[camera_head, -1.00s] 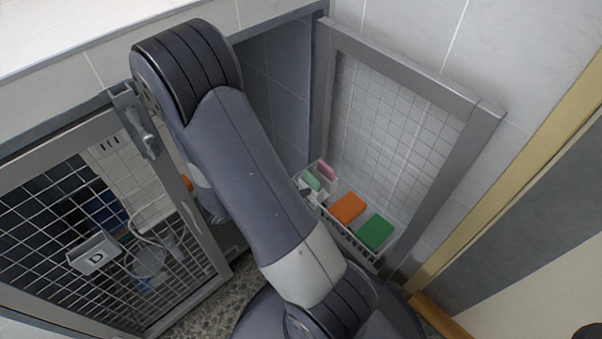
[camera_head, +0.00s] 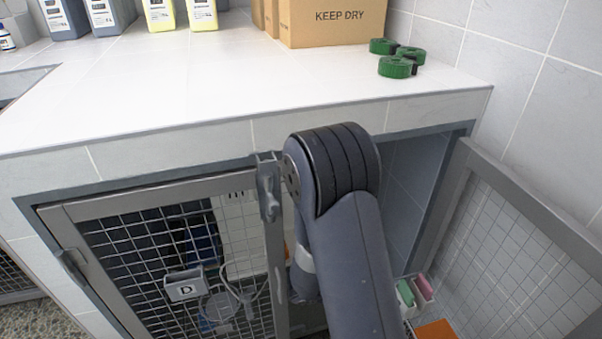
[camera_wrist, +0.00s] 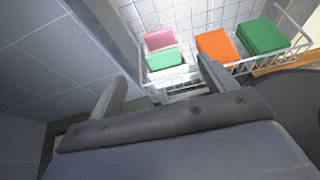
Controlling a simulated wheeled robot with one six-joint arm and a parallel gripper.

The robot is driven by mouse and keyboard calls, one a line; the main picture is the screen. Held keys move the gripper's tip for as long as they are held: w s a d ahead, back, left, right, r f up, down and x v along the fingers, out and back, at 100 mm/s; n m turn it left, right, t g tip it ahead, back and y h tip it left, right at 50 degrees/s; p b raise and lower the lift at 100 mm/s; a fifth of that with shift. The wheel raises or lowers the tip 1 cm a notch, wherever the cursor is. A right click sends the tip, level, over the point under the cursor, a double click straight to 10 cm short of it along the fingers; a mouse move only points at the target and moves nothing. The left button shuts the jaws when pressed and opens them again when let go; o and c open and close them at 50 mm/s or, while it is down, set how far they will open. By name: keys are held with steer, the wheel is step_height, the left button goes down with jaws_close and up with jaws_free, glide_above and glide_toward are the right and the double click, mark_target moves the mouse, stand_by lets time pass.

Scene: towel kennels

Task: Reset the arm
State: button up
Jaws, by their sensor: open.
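My gripper (camera_wrist: 160,86) shows in the wrist view with its two fingers spread apart and nothing between them. It points toward a white wire basket (camera_wrist: 290,52) on the open kennel door, and the right finger overlaps the basket's front in the picture. I cannot tell whether they touch. In the head view my arm (camera_head: 350,240) reaches down in front of the open kennel; its lower part and the gripper are out of that frame.
The open mesh door (camera_head: 500,250) stands right. A mesh door (camera_head: 140,260) marked D is left of my arm. The white counter (camera_head: 200,90) above carries bottles, boxes (camera_head: 335,22) and green rolls (camera_head: 397,66).

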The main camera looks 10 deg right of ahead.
mark_target(407, 287)
steer(key=b+x, duration=0.2)
steer(key=x, duration=0.7)
steer(key=shift+d+f+b, duration=0.15)
steer(key=shift+d+b, duration=0.05)
steer(key=shift+b, duration=0.15)
steer(key=p+v, duration=0.3)
steer(key=v, duration=0.8)
steer(key=b+x, duration=0.3)
steer(key=x, duration=0.7)
steer(key=shift+d+f, duration=0.25)
steer(key=shift+d, duration=0.05)
steer(key=r+p, duration=0.3)
steer(key=r, duration=0.1)
steer(key=shift+d+p, duration=0.2)
steer(key=shift+p, duration=0.15)
steer(key=shift+r+p, duration=0.75)
steer(key=shift+r, duration=0.05)
